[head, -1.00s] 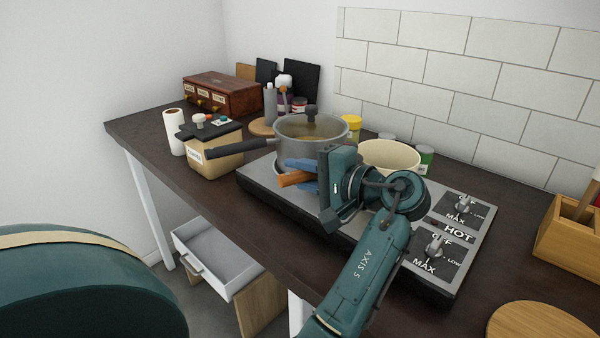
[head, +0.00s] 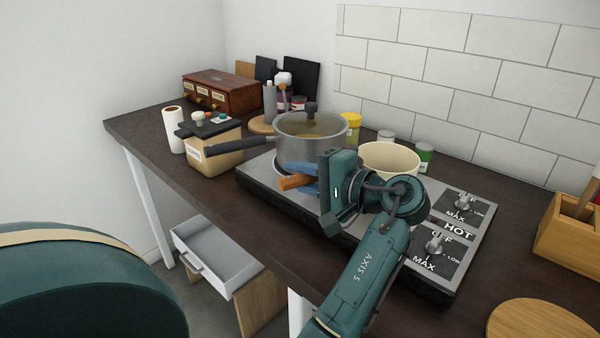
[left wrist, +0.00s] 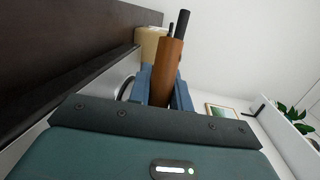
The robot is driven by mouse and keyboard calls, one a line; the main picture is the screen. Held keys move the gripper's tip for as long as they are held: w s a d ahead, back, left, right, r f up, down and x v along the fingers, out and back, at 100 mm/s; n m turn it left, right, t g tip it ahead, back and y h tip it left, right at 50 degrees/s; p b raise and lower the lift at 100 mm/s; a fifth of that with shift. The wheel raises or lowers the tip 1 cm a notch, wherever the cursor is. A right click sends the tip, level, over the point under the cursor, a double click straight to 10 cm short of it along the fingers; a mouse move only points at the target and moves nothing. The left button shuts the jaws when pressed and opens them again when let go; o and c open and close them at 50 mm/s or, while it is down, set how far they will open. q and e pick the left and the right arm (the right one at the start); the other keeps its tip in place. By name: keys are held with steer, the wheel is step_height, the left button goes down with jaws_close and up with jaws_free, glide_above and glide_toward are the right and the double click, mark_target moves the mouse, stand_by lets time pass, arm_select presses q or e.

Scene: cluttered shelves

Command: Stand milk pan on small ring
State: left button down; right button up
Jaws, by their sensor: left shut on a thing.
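The cream pan (head: 389,158), which I take to be the milk pan, is at the right part of the hob (head: 262,186), behind my left gripper. My left gripper (head: 303,180) has blue fingers shut on an orange-brown wooden handle (head: 292,183). The handle also shows between the fingers in the left wrist view (left wrist: 170,75). The join between handle and pan is hidden by the gripper. The pan's base and the small ring are hidden too, so I cannot tell whether they touch. My right gripper is not in view.
A grey lidded pot (head: 312,138) stands on the hob's left part, its black handle (head: 240,144) pointing left, close to my gripper. Jars (head: 424,157) stand behind the cream pan. Hob knobs (head: 434,243) are at the right. A tan box (head: 216,155) stands left.

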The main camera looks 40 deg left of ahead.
arm_select(q)
steer(key=c, duration=1.2)
jaws_free()
